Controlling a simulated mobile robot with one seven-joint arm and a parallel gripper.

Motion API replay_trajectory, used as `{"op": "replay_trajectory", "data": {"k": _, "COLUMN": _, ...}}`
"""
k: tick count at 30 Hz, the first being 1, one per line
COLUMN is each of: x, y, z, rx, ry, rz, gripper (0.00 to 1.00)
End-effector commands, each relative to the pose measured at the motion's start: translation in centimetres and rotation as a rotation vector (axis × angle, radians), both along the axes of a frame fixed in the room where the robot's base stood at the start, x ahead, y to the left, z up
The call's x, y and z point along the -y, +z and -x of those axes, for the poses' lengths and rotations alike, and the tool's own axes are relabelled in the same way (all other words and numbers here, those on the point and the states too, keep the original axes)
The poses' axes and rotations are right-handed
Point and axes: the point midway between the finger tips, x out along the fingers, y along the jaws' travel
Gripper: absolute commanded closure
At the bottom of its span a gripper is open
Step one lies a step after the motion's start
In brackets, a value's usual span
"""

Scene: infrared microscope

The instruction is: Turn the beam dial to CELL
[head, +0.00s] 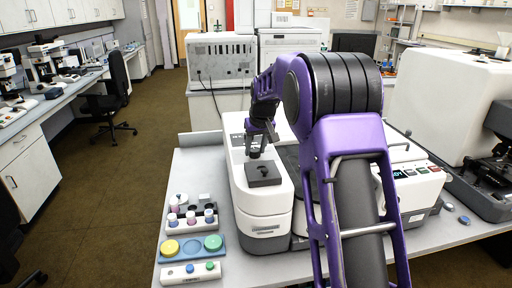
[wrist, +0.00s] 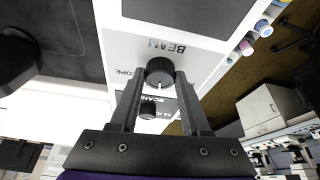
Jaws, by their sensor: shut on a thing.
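The beam dial (wrist: 160,70) is a round black knob under upside-down BEAM lettering on a white panel in the wrist view. A white mark on it points down the picture, between my fingers. SCOPE lettering shows on its left; the CELL lettering cannot be made out. My gripper (wrist: 160,76) has one finger on each side of the dial and is shut on it. In the head view my gripper (head: 256,148) reaches down to the top of the white microscope unit (head: 264,222), and the dial is hidden there.
A second black knob (wrist: 148,111) sits close to the beam dial, between my fingers, by SCAN lettering. A vial rack (head: 190,226) and a blue tray (head: 191,246) stand at left on the bench.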

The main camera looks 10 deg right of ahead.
Motion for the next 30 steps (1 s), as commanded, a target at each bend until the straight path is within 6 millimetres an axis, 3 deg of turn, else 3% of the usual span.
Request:
{"op": "replay_trajectory", "data": {"k": 12, "x": -0.18, "y": 0.08, "z": 0.0, "rx": 0.0, "ry": -0.176, "rz": 0.001, "gripper": 1.0}}
{"op": "replay_trajectory", "data": {"k": 28, "x": -0.13, "y": 0.04, "z": -0.01, "rx": 0.0, "ry": -0.199, "rz": 0.0, "gripper": 1.0}}
{"op": "replay_trajectory", "data": {"k": 29, "x": -0.13, "y": 0.04, "z": -0.01, "rx": 0.0, "ry": -0.198, "rz": 0.0, "gripper": 0.5}}
{"op": "replay_trajectory", "data": {"k": 30, "x": -0.13, "y": 0.04, "z": -0.01, "rx": 0.0, "ry": -0.198, "rz": 0.0, "gripper": 0.43}}
